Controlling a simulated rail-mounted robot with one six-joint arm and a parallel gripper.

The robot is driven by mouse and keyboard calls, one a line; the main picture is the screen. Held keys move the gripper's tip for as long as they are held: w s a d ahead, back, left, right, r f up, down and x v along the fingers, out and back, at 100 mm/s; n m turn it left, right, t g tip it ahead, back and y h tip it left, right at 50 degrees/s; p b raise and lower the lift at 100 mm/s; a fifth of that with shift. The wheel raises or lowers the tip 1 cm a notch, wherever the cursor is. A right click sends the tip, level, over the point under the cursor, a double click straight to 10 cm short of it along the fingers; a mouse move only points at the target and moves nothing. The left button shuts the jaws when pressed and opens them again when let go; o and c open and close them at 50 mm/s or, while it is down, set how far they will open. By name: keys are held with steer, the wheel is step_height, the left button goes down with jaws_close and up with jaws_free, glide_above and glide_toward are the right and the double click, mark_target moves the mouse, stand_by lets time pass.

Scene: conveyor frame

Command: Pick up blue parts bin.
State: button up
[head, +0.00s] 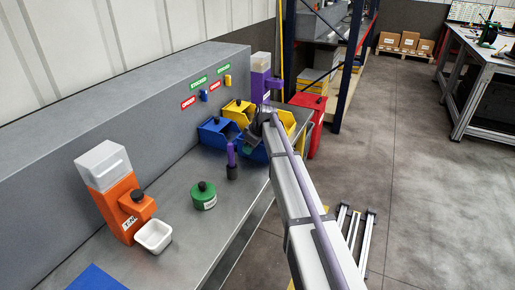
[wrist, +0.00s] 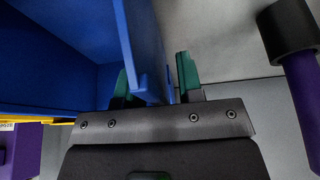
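A blue parts bin (wrist: 85,30) fills the upper left of the wrist view, with its side wall running down between my fingers. In the head view a blue bin (head: 254,153) shows beneath the end of my arm, partly hidden by it. A second blue bin (head: 212,137) stands to its left. My gripper (wrist: 154,82) is open, its green fingers apart on either side of the wall. The left finger is partly hidden by the bin. The right finger stands outside, with a gap to the wall. My gripper (head: 256,136) is small and dark in the head view.
Yellow bins (head: 239,112) stand behind the blue ones. A purple and black tool (head: 232,162) stands close by on the bench; it is at right in the wrist view (wrist: 298,95). A green canister (head: 203,196) and an orange dispenser (head: 122,208) stand nearer.

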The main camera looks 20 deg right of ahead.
jaws_close()
stand_by(0.5)
